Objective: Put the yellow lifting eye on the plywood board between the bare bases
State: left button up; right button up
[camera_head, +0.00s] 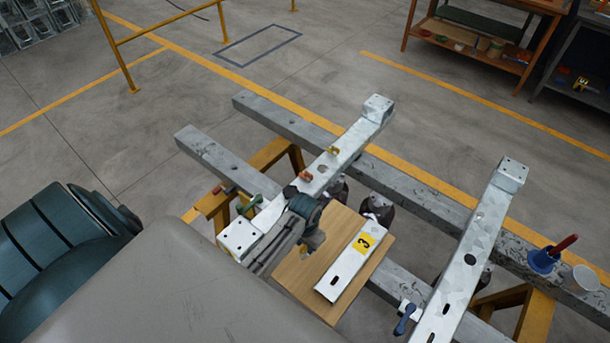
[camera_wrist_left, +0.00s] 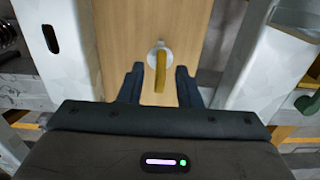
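The plywood board (camera_head: 287,278) lies across the metal beams in the head view; it also fills the upper middle of the left wrist view (camera_wrist_left: 120,30). The yellow lifting eye (camera_wrist_left: 160,72) stands on the board on a round silvery base, in the left wrist view. My left gripper (camera_head: 312,247) is low over the board. In the left wrist view its two dark fingers (camera_wrist_left: 158,84) are apart, one on each side of the eye, with visible gaps. In the head view my gripper largely hides that spot. I cannot pick out the bare bases with certainty. My right gripper is not in view.
A metal plate with a yellow "3" label (camera_head: 336,281) lies on the board right of my left gripper. A galvanised beam (camera_head: 345,152) on the left carries small red and yellow parts. Another beam (camera_head: 470,262) stands right. A blue part with red handle (camera_head: 543,260) sits far right.

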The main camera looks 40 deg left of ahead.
pick_arm(q)
notch_tip(320, 180, up, 10)
jog(key=shift+f+b, duration=0.1)
jog(key=shift+b, duration=0.8)
jog(key=s+r+t, duration=0.2)
jog(key=s+r, duration=0.1)
jog(key=s, duration=0.6)
jog(key=s+r+t, duration=0.2)
jog(key=s+r, duration=0.2)
jog(key=s, duration=0.5)
notch_tip(320, 180, down, 36)
jog(key=a+r+g+y+b, duration=0.1)
jog(key=a+g+b, duration=0.1)
jog(key=b, duration=0.4)
jog(key=s+f+b, duration=0.2)
jog(key=s+f, duration=0.4)
jog(key=f, duration=0.3)
jog(key=s+a+f+b, duration=0.1)
jog(key=s+f+b, duration=0.1)
jog(key=s+f, duration=0.3)
jog(key=s+f+b, duration=0.2)
jog(key=s+f, duration=0.4)
jog(key=f, duration=0.7)
jog(key=shift+s+a+n+g, duration=0.3)
jog(key=shift+a+g, duration=0.05)
jog(key=shift+g, duration=0.05)
